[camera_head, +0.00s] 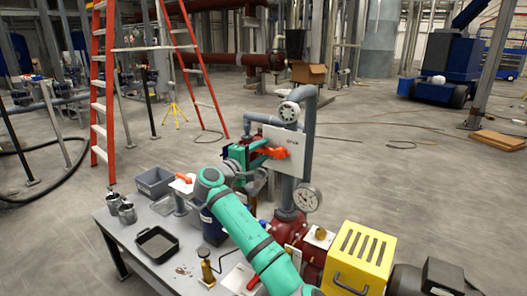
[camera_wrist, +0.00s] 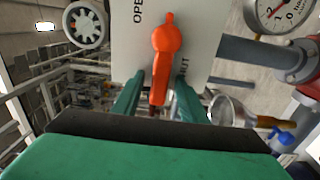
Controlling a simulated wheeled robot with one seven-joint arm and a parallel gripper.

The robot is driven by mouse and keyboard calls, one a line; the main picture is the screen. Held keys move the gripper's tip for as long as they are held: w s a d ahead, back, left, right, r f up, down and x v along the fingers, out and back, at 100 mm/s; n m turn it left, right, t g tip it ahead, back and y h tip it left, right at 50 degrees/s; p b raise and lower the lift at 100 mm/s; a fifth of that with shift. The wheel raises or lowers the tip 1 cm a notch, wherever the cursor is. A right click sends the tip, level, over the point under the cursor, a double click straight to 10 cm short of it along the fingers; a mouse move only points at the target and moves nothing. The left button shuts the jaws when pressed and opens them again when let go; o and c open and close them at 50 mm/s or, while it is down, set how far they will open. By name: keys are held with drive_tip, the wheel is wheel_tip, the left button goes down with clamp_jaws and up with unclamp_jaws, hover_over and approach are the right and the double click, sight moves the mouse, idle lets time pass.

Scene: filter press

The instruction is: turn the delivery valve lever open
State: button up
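The orange valve lever (camera_head: 275,152) is mounted on a white plate (camera_head: 292,140) on the grey pipework. In the wrist view the lever (camera_wrist: 164,50) points down from its hub on the plate (camera_wrist: 200,30). "OPEN" is printed at the plate's upper left, and "SHUT" beside the lever's lower end, partly hidden by a finger. My gripper (camera_wrist: 158,88) has its two green fingers apart, one on each side of the lever's lower part. Gaps show between lever and fingers; I cannot tell the depth overlap. In the head view my gripper (camera_head: 256,155) is at the plate's left.
A table (camera_head: 186,240) with a black tray (camera_head: 156,244) and metal cups stands left of my arm. A yellow box (camera_head: 358,258) stands at front right. Open floor lies behind.

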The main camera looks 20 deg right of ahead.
drive_tip(key=shift+x, duration=0.8)
drive_tip(key=shift+c, duration=0.6)
clamp_jaws()
